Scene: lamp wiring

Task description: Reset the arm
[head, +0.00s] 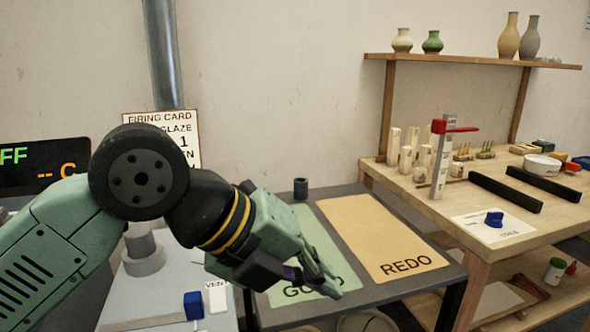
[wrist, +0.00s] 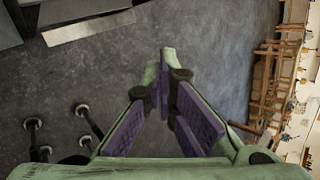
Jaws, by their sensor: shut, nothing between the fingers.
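My green and black arm reaches across the head view from the lower left. My gripper (head: 325,284) points down and to the right, in front of the dark table with the green and tan mats. In the wrist view my gripper (wrist: 167,75) shows its purple finger pads converging, with the tips together and nothing between them. Below it in the wrist view is bare grey floor (wrist: 215,60).
The green mat (head: 310,225) and tan REDO mat (head: 385,240) lie on the dark table. A blue block (head: 194,305) is at lower left. A wooden workbench (head: 470,205) stands at right. A firing card (head: 165,130) hangs behind my arm, which partly hides it.

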